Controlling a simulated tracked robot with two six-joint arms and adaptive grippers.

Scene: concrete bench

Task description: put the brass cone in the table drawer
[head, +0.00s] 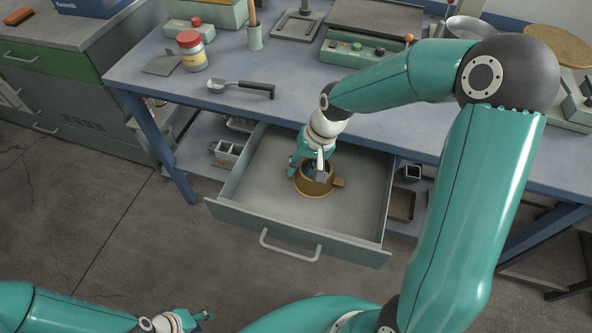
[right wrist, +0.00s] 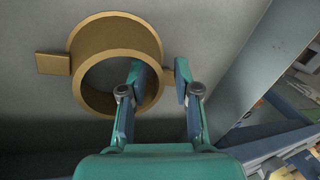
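The brass cone (head: 318,190) is a hollow, ring-like brass piece with a small block on its side. It rests on the floor of the open table drawer (head: 262,178). My right gripper (head: 312,170) is down in the drawer over the cone. In the right wrist view the cone (right wrist: 88,95) shows its open mouth. My right gripper (right wrist: 160,80) has its fingers apart there, one across the mouth and one outside the wall; no firm grip shows. My left gripper (head: 203,316) is low in the head view, away from the drawer; its finger gap is unclear.
The drawer is pulled out from under the blue bench (head: 290,105) and holds nothing else visible. On the bench are a spoon-like tool (head: 242,88), a red-lidded jar (head: 191,52) and a green control box (head: 362,55). The drawer handle (head: 290,247) sticks out in front.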

